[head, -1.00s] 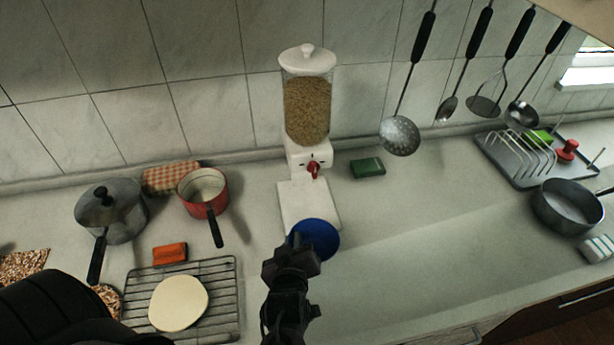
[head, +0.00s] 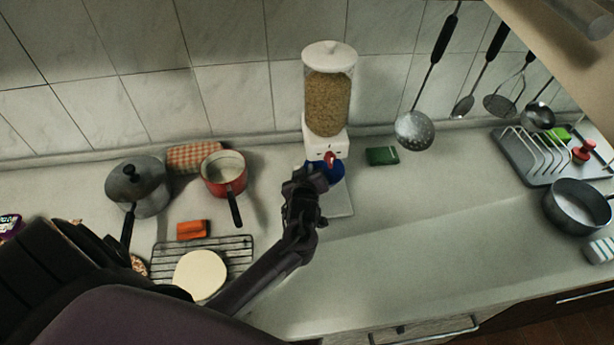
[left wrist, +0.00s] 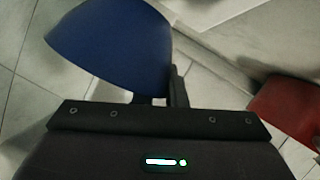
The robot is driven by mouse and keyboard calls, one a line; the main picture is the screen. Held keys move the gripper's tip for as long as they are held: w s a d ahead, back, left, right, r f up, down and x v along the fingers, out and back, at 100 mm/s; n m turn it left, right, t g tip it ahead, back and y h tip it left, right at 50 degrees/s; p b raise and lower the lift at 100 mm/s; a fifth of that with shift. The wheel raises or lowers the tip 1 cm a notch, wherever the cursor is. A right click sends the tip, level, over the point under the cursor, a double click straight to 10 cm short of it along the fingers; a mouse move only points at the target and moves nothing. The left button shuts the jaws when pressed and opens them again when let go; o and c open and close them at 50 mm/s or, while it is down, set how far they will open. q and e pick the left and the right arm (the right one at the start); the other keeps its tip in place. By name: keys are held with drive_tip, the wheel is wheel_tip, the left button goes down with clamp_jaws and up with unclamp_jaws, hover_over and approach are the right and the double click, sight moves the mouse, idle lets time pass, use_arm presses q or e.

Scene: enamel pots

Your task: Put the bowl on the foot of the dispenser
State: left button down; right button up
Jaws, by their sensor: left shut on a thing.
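The dispenser (head: 327,105) stands against the tiled wall, a clear jar of grain with a white lid, a red knob and a white foot (head: 342,203). My left gripper (head: 312,180) is shut on the blue bowl (head: 335,171), below the dispenser's red knob and over the back of the foot. The gripper hides the bowl's left part and some of the foot. I cannot tell whether the bowl touches the foot. In the left wrist view the bowl (left wrist: 110,42) is tilted in the picture beyond the gripper. My right gripper is not in view.
A red saucepan (head: 223,168) and a grey lidded pot (head: 137,188) stand left of the dispenser. A green sponge (head: 382,156) lies right of it. A wire rack (head: 236,250) lies in front left. The counter at the right of the foot is clear.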

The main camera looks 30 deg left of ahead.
use_arm(q)
wheel_tip(320, 180, down, 2)
drive_tip(key=shift+f+p, duration=0.15)
drive_tip(key=shift+p, duration=0.4)
drive_tip(key=shift+f, duration=0.6)
drive_tip(key=c, duration=1.5)
unclamp_jaws()
drive_tip(key=shift+o, duration=0.2)
drive_tip(key=b+v, duration=0.1)
drive_tip(key=v, duration=0.9)
drive_tip(key=shift+s+d+b, duration=0.2)
drive_tip(key=shift+s+b, duration=0.15)
drive_tip(key=shift+s+d+r, duration=0.25)
drive_tip(key=shift+s+r, duration=0.05)
drive_tip(key=shift+s, duration=0.2)
